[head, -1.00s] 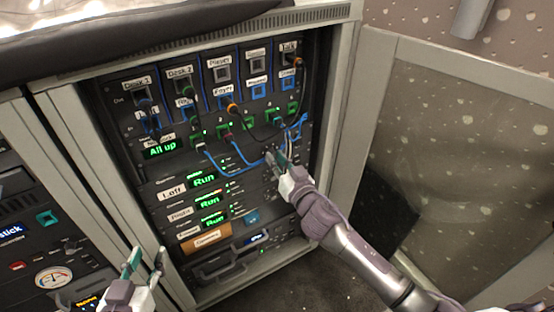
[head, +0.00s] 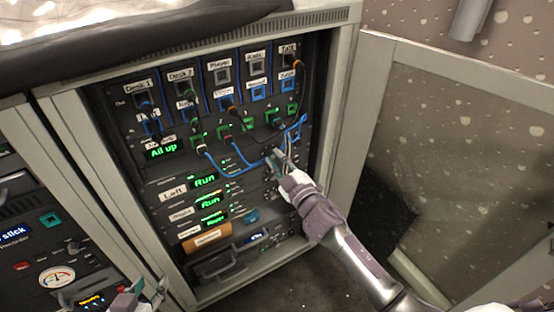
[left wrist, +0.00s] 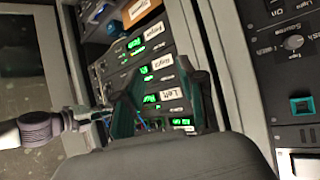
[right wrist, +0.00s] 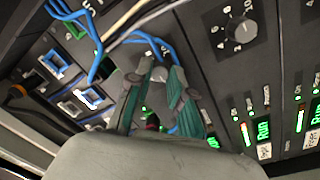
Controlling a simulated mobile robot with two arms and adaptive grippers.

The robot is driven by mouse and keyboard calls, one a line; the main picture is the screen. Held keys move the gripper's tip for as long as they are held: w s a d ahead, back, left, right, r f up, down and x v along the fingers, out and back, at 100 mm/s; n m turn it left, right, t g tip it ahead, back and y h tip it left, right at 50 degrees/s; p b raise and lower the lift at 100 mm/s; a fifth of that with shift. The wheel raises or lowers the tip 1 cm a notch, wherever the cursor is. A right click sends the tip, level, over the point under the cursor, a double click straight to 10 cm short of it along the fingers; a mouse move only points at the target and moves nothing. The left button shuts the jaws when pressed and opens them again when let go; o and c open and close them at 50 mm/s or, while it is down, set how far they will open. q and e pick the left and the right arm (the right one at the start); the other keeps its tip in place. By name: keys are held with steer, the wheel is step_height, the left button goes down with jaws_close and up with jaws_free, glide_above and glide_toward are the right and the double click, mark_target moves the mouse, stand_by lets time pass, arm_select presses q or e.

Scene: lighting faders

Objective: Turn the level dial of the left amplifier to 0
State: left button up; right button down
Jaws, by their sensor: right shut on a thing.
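The left amplifier, with its "Left" label (head: 172,195) and a green "Run" display, sits in the open rack. My right gripper (head: 281,158) is at the right part of this amplifier's row; in the right wrist view its fingers (right wrist: 160,75) are shut on the level dial. That dial is mostly hidden between the fingers, and I cannot read its setting. A neighbouring dial (right wrist: 240,30) with a numbered scale shows uncovered, seemingly on the amplifier below. My left gripper (head: 142,290) is low in front of the rack; its fingers (left wrist: 163,88) are apart and empty.
Blue cables (head: 235,172) loop from the jacks close to my right gripper, which also shows them beside its fingers (right wrist: 95,55). An open door (head: 455,150) stands right of the rack. Another rack with a meter (head: 57,278) stands at left.

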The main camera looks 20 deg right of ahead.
steer(key=n, duration=0.6)
steer(key=shift+n+y, duration=0.3)
steer(key=shift+n, duration=0.1)
arm_select(q)
steer(key=shift+s+a+f+g+y+p, duration=0.15)
steer(key=shift+s+a+f+g, duration=0.1)
steer(key=shift+s+f+g, duration=0.4)
steer(key=shift+s+a+f+g+y+p, duration=0.15)
steer(key=shift+s+a+f+g, duration=0.1)
steer(key=shift+s+f+g, duration=0.4)
arm_select(e)
steer(key=shift+n, duration=1.6)
arm_select(q)
steer(key=shift+s+r, duration=0.1)
steer(key=shift+r, duration=0.15)
arm_select(e)
steer(key=c, duration=1)
jaws_free()
steer(key=shift+c, duration=0.2)
arm_select(q)
steer(key=shift+w, duration=0.2)
arm_select(e)
steer(key=shift+d, duration=0.1)
arm_select(q)
steer(key=shift+s, duration=0.1)
arm_select(e)
steer(key=r+v, duration=0.1)
steer(key=v, duration=1.1)
steer(key=shift+f, duration=0.4)
